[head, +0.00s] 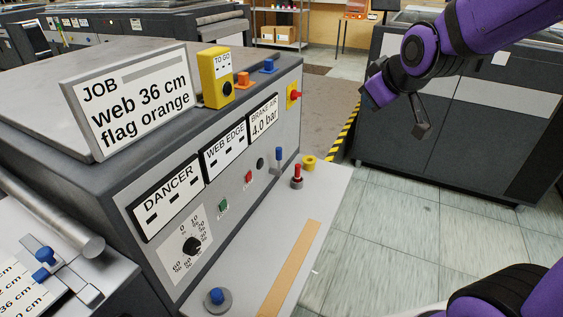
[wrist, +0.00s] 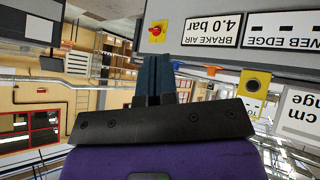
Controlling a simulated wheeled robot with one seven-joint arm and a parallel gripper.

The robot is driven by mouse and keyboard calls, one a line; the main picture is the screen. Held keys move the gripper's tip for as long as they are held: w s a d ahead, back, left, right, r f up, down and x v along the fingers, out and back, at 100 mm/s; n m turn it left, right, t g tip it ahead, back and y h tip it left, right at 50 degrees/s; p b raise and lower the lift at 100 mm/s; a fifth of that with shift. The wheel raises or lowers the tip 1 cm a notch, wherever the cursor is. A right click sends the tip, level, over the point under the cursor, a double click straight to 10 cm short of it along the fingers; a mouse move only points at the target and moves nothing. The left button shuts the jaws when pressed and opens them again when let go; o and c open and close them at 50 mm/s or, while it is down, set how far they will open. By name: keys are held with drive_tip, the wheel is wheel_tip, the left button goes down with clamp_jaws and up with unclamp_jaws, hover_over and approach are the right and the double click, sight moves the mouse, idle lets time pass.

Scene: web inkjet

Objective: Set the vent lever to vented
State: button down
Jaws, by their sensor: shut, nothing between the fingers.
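No lever carries a label that I can read as vent. A blue-topped lever (head: 278,158) stands upright at the right part of the console front. A red-topped lever (head: 297,175) stands on the pale ledge just to its right. My gripper (head: 422,130) hangs in the air to the right of the console, apart from both levers. In the wrist view my gripper (wrist: 153,75) has its dark fingers together and empty. That view shows the console upside down, with neither lever clearly visible.
The console (head: 215,180) carries DANCER, WEB EDGE and BRAKE AIR displays, a dial (head: 192,245) and a red knob on a yellow plate (head: 294,96). A yellow TO GO box (head: 215,78) stands on top. A blue knob (head: 217,297) sits on the ledge. Dark cabinets (head: 470,130) stand behind my arm.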

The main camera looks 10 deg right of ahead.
drive_tip(key=w+a+f+n+t+y, duration=0.1)
drive_tip(key=w+a+f+n+t, duration=0.2)
drive_tip(key=w+f, duration=0.4)
drive_tip(key=w+a+f+n+t+y, duration=0.1)
drive_tip(key=w+a+f+n, duration=0.2)
drive_tip(key=w+f+n, duration=0.35)
drive_tip(key=s+a+f+n+t+y, duration=0.1)
drive_tip(key=a+f+n+y, duration=0.1)
drive_tip(key=f, duration=0.7)
drive_tip(key=s+a+f+n+t+y, duration=0.2)
drive_tip(key=a+f+n, duration=0.2)
drive_tip(key=f, duration=0.5)
drive_tip(key=shift+n+y, duration=0.4)
drive_tip(key=shift+n, duration=0.25)
drive_tip(key=shift+w+a, duration=0.1)
drive_tip(key=w+d+x, duration=0.1)
drive_tip(key=d+x, duration=0.1)
drive_tip(key=x, duration=1)
drive_tip(key=shift+w+d, duration=0.2)
drive_tip(key=shift+w, duration=0.2)
